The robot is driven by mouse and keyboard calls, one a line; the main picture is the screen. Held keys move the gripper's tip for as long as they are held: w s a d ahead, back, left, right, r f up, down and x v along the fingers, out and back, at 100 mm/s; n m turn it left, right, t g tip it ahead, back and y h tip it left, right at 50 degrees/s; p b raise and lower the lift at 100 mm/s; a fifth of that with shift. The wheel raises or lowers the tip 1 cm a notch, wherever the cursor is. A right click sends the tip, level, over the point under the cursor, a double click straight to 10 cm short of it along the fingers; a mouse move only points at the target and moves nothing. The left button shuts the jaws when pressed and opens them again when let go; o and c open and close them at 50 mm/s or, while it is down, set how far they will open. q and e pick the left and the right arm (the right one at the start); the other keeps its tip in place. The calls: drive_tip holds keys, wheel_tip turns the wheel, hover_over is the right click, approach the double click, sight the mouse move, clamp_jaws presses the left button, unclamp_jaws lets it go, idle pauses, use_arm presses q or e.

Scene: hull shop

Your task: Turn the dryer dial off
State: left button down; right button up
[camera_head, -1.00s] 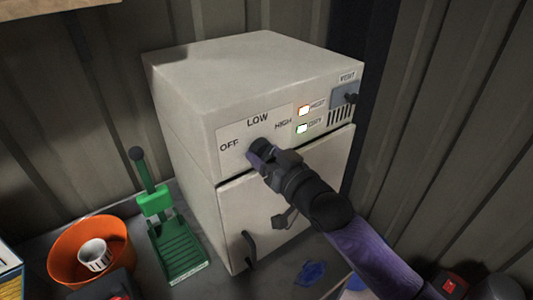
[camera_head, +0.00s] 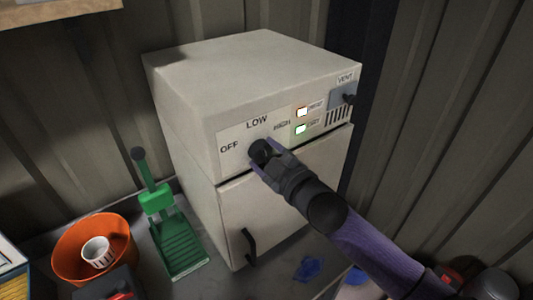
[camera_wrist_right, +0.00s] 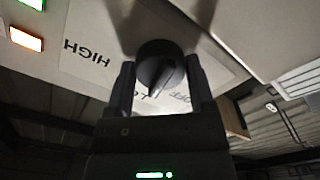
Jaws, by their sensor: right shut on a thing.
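The dryer (camera_head: 262,78) is a cream box with a door below and a dial panel marked OFF, LOW and HIGH. Its black round dial (camera_wrist_right: 157,66) sits between the fingers of my right gripper (camera_wrist_right: 160,88) in the right wrist view. The dial's ridge points roughly at the LOW label, which is partly hidden by the gripper. In the head view my right gripper (camera_head: 260,155) is shut on the dial (camera_head: 258,148) and partly covers it. Two lamps beside it, one reddish (camera_head: 302,112) and one green (camera_head: 300,129), are lit. My left gripper is not in view.
A black door handle (camera_head: 249,246) is below the dial. A vent lever (camera_head: 349,98) is at the panel's right. A green press (camera_head: 178,246) and an orange bowl (camera_head: 68,245) holding a white cup (camera_head: 97,252) stand left. A blue scrap (camera_head: 308,269) lies in front.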

drive_tip(key=n, duration=0.4)
drive_tip(key=shift+p, duration=0.3)
drive_tip(key=shift+n, duration=2.5)
drive_tip(key=o, duration=1.2)
